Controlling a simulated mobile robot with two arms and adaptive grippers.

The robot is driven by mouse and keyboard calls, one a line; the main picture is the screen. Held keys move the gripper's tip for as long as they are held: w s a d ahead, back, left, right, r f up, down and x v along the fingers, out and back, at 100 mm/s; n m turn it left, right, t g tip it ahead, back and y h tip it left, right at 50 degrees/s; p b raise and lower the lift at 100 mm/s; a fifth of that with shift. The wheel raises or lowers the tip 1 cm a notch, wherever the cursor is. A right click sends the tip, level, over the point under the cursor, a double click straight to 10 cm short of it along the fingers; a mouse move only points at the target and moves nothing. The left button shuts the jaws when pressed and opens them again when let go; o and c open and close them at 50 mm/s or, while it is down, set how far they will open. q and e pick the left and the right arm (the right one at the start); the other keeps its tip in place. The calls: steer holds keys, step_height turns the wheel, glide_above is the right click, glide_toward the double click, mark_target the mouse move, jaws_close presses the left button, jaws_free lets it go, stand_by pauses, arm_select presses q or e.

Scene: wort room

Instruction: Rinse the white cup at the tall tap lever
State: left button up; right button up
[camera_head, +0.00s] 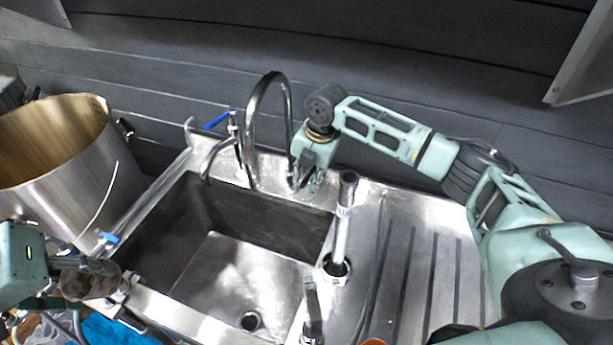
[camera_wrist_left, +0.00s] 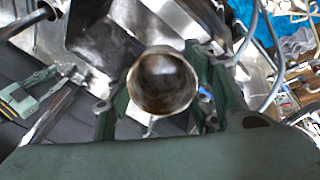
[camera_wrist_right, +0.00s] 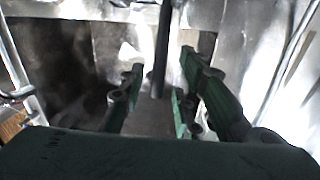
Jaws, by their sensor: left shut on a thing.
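The cup (camera_wrist_left: 162,82) is round, with a pale rim and a brownish, shaded inside. My left gripper (camera_head: 100,270) is shut on it at the sink's front left corner, and the cup's mouth faces the left wrist camera. The tall tap (camera_head: 270,110) is a chrome gooseneck at the sink's back edge. My right gripper (camera_head: 309,180) points down just right of the tap's base. In the right wrist view its fingers (camera_wrist_right: 158,98) are apart, with a dark upright rod (camera_wrist_right: 163,45) between or behind them. I cannot tell if this is the lever.
The steel sink (camera_head: 190,285) is empty, with a drain near its front. A shorter tap with a blue handle (camera_head: 216,121) stands left of the gooseneck. A pipe (camera_head: 342,225) stands upright right of the basin. A large steel pot (camera_head: 70,165) is at the left.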

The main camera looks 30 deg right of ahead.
steer(key=shift+w, duration=0.1)
steer(key=shift+c, duration=0.3)
jaws_close()
steer(key=shift+s+d+r+n+p, duration=0.15)
steer(key=shift+s+d+n+p, duration=0.25)
steer(key=shift+n, duration=0.3)
steer(key=shift+s+d+n+g, duration=0.3)
steer(key=shift+d+n, duration=0.2)
steer(key=shift+n, duration=0.4)
steer(key=shift+o, duration=0.3)
jaws_free()
